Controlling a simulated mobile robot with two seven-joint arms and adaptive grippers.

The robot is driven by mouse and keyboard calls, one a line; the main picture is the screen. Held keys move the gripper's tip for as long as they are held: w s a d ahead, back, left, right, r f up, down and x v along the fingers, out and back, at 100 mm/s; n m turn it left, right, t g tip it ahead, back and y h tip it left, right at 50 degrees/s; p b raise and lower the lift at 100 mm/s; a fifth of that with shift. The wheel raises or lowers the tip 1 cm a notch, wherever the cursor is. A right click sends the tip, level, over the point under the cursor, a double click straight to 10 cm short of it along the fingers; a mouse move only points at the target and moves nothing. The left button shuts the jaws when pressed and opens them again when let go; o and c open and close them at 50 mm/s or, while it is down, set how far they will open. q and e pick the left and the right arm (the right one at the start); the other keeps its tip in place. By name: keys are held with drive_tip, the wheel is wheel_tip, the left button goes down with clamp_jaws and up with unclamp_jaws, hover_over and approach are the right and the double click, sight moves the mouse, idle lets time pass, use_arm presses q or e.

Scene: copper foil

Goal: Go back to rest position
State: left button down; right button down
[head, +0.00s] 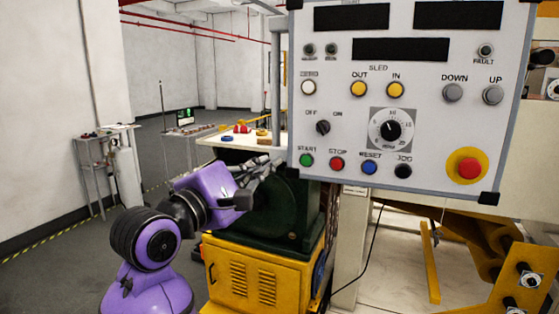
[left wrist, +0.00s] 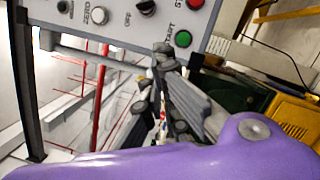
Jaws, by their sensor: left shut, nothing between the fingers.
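My left arm comes in from the lower left in the head view. Its left gripper (head: 268,166) is just left of the control panel's lower left corner, close to the START button side. In the left wrist view the fingers of the left gripper (left wrist: 164,62) point toward the panel's edge near the green button. The fingers are together and hold nothing. I cannot tell whether they touch the panel. The control panel (head: 350,105) is white with dark displays, knobs, coloured buttons and a red emergency stop. My right gripper is in neither view.
A yellow cabinet (head: 262,275) with a dark green machine housing (head: 285,215) stands below the gripper. A bench (head: 240,141) with small red and yellow items is behind. A grey side table (head: 105,133) stands at the left wall. Grey floor between them looks open.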

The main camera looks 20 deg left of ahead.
use_arm(q)
drive_tip(key=w+a+f+m+y, duration=0.2)
drive_tip(key=w+f+m, duration=0.3)
drive_tip(key=m, duration=0.4)
wheel_tip(320, 180, down, 25)
drive_tip(key=s+d+m+g+y, duration=0.1)
drive_tip(key=s+d+m+g, duration=0.1)
drive_tip(key=m, duration=0.6)
drive_tip(key=s+d+f+m+g, duration=0.1)
drive_tip(key=s+f+m+g, duration=0.1)
drive_tip(key=s+f, duration=0.65)
drive_tip(key=s+d+f+m+g, duration=0.2)
drive_tip(key=s+f+m, duration=0.15)
drive_tip(key=f, duration=1.05)
drive_tip(key=s+d+f+g, duration=0.1)
drive_tip(key=s+f+g, duration=0.1)
drive_tip(key=s+f, duration=0.4)
drive_tip(key=s+d+f+n+g, duration=0.1)
drive_tip(key=s+f, duration=0.4)
drive_tip(key=s, duration=0.7)
drive_tip(key=shift+s+f+g+y, duration=0.3)
drive_tip(key=shift+s+f+g, duration=0.05)
drive_tip(key=shift+s+g, duration=0.05)
